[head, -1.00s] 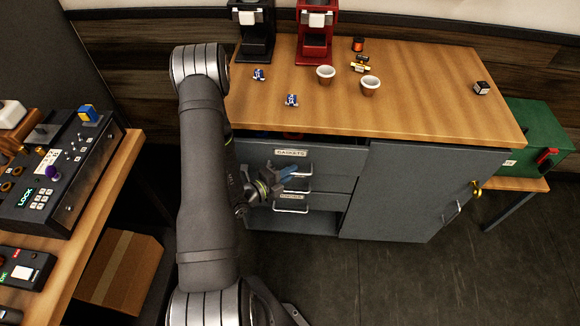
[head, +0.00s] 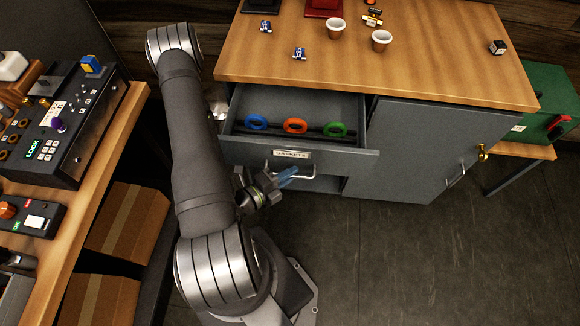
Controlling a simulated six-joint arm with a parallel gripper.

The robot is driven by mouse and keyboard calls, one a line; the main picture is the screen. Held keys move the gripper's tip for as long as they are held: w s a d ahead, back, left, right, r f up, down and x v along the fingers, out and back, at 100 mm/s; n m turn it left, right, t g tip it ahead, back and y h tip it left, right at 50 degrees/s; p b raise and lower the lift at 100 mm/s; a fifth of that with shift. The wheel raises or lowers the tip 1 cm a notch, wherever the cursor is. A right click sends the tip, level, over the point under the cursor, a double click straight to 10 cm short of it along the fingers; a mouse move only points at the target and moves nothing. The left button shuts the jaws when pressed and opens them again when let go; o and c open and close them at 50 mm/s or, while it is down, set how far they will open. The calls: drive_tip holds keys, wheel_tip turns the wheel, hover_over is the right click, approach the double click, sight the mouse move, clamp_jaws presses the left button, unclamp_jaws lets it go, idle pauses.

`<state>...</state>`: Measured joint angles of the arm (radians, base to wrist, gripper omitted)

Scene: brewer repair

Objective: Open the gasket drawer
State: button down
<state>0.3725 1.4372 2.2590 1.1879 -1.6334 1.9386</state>
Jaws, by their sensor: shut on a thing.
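The gasket drawer (head: 345,151) in the grey cabinet stands pulled out, with a "GASKETS" label on its front. Inside it a blue ring (head: 256,122), an orange ring (head: 294,125) and a green ring (head: 334,130) sit in a row. The drawer's metal handle (head: 311,176) is on the front below the label. My gripper (head: 290,175) is shut on the handle at its left part. The arm partly hides the left side of the cabinet.
The wooden counter (head: 440,70) above holds two cups (head: 381,41) and small blue-white packets (head: 299,54). A control panel (head: 60,120) stands at left. The floor (head: 430,260) in front is clear.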

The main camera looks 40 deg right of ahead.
idle(0.3)
drive_tip(key=c, duration=1.5)
unclamp_jaws()
drive_tip(key=shift+a, duration=0.15)
drive_tip(key=a+r, duration=0.2)
drive_tip(key=a, duration=1.5)
drive_tip(key=shift+r, duration=0.25)
drive_tip(key=shift+w, duration=0.1)
